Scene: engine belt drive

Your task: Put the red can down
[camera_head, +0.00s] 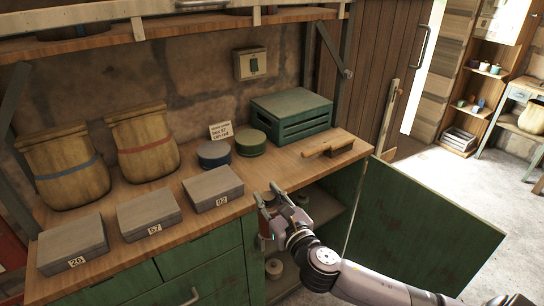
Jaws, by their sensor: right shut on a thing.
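My right gripper (271,198) is at the front edge of the wooden counter (248,193), in front of the open cupboard. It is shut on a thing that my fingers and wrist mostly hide. A small dark red patch (264,227) shows beside the fingers; it looks like part of the red can. I cannot tell whether the can touches anything else. Three grey lidded boxes stand on the counter: box 26 (73,241), box 57 (149,211) and box 92 (213,186). My left gripper is not in view.
A blue tin (214,152), a green tin (250,141), a green crate (292,117), a small note (221,131) and a brush (328,148) are on the counter. Two sacks stand at left. The open green door (420,232) sticks out at right. Counter between box 92 and the brush is bare.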

